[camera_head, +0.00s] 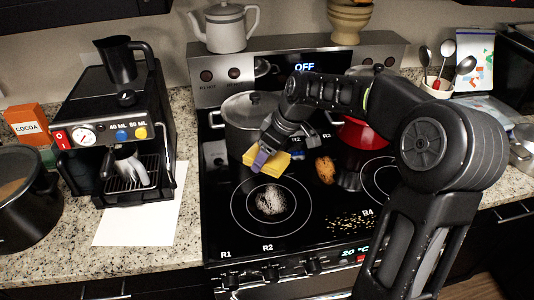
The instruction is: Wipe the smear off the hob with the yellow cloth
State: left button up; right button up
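The hob (222,225) is a black glass top with ringed burners. A whitish smear (270,201) lies inside the front left burner ring. My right gripper (262,160) comes in from the right over the hob, behind the smear. It is shut on the yellow cloth (279,164), which looks folded and shows on both sides of a purple fingertip. Whether the cloth touches the glass is hard to tell. My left gripper is not in view.
A steel stockpot (246,108) stands at the back left of the hob, close behind my gripper. A red pot (366,135) and a brown lump (325,170) are to the right. Yellowish crumbs (348,222) lie at front right. A coffee machine (115,135) stands left.

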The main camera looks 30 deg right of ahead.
dwell(0.3)
jog(key=w+a+m, duration=0.1)
jog(key=a+m, duration=0.1)
jog(key=a, duration=0.2)
jog(key=w+a+f+m+h, duration=0.1)
jog(key=a+m, duration=0.1)
jog(key=a, duration=0.3)
jog(key=w+a+f+m+h, duration=0.1)
jog(key=a, duration=0.3)
jog(key=shift+w+a+m+t, duration=0.15)
jog(key=shift+w+m+t, duration=0.15)
jog(key=shift+m+t, duration=0.1)
